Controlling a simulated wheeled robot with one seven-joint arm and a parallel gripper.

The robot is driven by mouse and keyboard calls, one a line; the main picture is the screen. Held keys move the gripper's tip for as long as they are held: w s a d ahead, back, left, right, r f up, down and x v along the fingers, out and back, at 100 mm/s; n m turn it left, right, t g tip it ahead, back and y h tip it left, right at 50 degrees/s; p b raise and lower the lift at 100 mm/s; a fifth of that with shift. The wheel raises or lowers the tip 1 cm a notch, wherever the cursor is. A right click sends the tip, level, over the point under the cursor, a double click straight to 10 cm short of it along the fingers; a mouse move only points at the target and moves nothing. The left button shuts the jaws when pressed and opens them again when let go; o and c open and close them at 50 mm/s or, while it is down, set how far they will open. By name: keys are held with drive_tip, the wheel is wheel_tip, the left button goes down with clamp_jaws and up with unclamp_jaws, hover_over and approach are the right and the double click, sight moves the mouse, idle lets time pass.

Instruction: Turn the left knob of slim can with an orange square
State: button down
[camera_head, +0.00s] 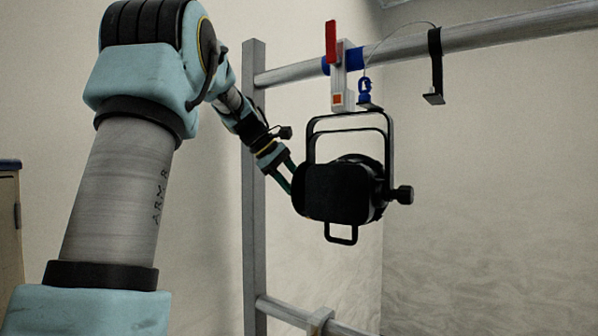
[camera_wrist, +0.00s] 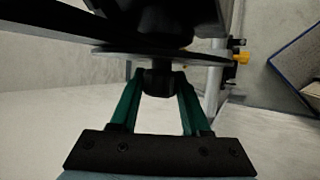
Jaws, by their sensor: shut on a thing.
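The black slim can (camera_head: 335,195) hangs in its yoke (camera_head: 311,150) from a clamp on the upper rail. A small orange square (camera_head: 337,99) marks the white clamp body (camera_head: 339,80). My gripper (camera_head: 290,178) reaches the can's left side in the head view. In the wrist view its green fingers (camera_wrist: 160,88) stand on both sides of the dark left knob (camera_wrist: 158,84) and are shut on it. The left knob is hidden in the head view. The right knob (camera_head: 402,195) sticks out on the other side.
The upper rail (camera_head: 480,34) carries a blue safety cable clip (camera_head: 365,88) and an empty black hook (camera_head: 435,68) to the right. A grey upright post (camera_head: 253,210) stands close behind my wrist. A lower rail (camera_head: 290,314) runs below. A cabinet (camera_head: 9,230) stands far left.

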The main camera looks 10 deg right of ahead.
drive_tip(key=shift+n+g+y+p, duration=0.35)
drive_tip(key=shift+g+y, duration=0.25)
drive_tip(key=shift+y, duration=0.2)
drive_tip(key=shift+f, duration=0.1)
drive_tip(key=shift+c, duration=1.9)
unclamp_jaws()
drive_tip(key=b+v, duration=0.1)
drive_tip(key=v, duration=1)
